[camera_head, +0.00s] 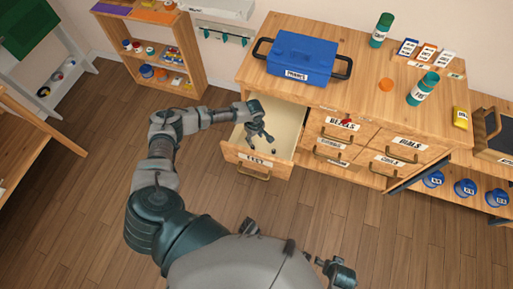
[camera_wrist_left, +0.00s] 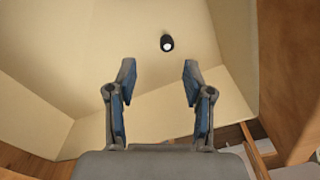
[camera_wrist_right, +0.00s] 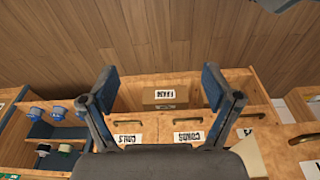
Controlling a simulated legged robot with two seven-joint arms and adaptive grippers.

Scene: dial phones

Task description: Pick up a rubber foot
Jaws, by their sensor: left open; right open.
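A small black rubber foot (camera_wrist_left: 167,43) with a pale round end lies on the floor of the open drawer (camera_head: 283,172). It shows as a tiny dark spot in the head view (camera_head: 273,151). My left gripper (camera_head: 260,139) is inside the drawer, pointing down. Its fingers are apart and empty in the left wrist view (camera_wrist_left: 158,72). The foot lies beyond the fingertips, a little right of their middle, and is not touched. My right gripper (camera_wrist_right: 160,80) is open and empty, with the cabinet front and wooden floor beyond it.
The drawer walls stand close around my left gripper. Closed labelled drawers (camera_head: 340,133) are to the right. The floor (camera_head: 350,230) in front is clear.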

